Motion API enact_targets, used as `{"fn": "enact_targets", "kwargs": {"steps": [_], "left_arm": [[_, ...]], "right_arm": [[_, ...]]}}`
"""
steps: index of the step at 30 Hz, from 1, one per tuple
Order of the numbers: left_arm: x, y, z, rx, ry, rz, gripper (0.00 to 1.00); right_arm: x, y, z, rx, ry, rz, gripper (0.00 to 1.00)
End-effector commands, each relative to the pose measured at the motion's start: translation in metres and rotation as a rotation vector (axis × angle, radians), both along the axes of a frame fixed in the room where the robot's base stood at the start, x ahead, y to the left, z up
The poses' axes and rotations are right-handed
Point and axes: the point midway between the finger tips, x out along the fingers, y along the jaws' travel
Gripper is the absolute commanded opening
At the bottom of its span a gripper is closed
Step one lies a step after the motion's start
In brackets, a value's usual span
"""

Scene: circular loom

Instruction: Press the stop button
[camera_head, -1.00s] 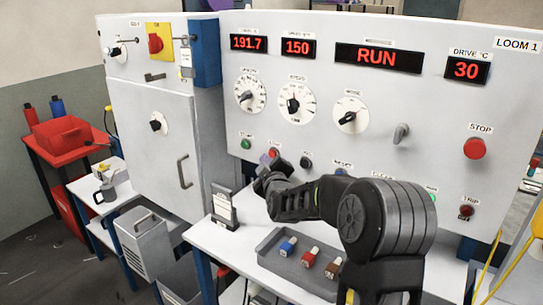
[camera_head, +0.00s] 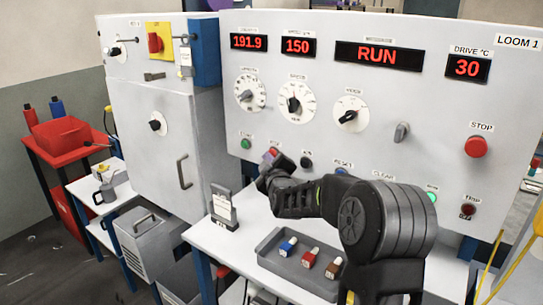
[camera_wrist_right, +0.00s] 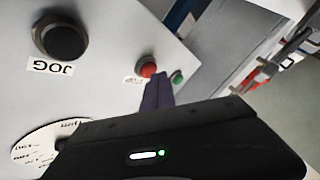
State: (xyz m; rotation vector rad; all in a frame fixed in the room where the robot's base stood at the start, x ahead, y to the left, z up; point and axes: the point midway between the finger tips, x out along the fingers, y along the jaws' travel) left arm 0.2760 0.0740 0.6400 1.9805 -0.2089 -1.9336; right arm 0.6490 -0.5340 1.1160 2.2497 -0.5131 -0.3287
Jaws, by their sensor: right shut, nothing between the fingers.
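A large red button labelled STOP (camera_head: 476,147) sits on the right part of the grey control panel. A small red button (camera_wrist_right: 147,70) sits between a green button and the black JOG button; its label is too small to read surely. My right gripper (camera_head: 268,159) is shut and empty, with its fingertips close to this small red button and far left of the large one. In the wrist view its fingertips (camera_wrist_right: 158,93) lie just beside the small red button. I cannot tell whether they touch. My left gripper is not in view.
The display (camera_head: 378,54) reads RUN. The JOG button (camera_wrist_right: 63,40) and the green button (camera_wrist_right: 177,77) flank the small red one. Dials sit above. A tray (camera_head: 290,272) with several coloured pieces and a small stand (camera_head: 224,210) are on the white table below.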

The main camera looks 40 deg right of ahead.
Motion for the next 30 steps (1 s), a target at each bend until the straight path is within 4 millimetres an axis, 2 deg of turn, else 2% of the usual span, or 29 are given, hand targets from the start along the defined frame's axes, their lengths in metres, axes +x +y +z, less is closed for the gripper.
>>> {"fn": "enact_targets", "kwargs": {"steps": [22,30], "left_arm": [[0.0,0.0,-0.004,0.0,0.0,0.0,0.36],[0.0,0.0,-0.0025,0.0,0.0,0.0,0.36]], "right_arm": [[0.0014,-0.0062,-0.0004,0.0,0.002,-0.001,0.0],[-0.0014,0.0021,0.0004,0.001,-0.001,-0.001,0.0]]}}
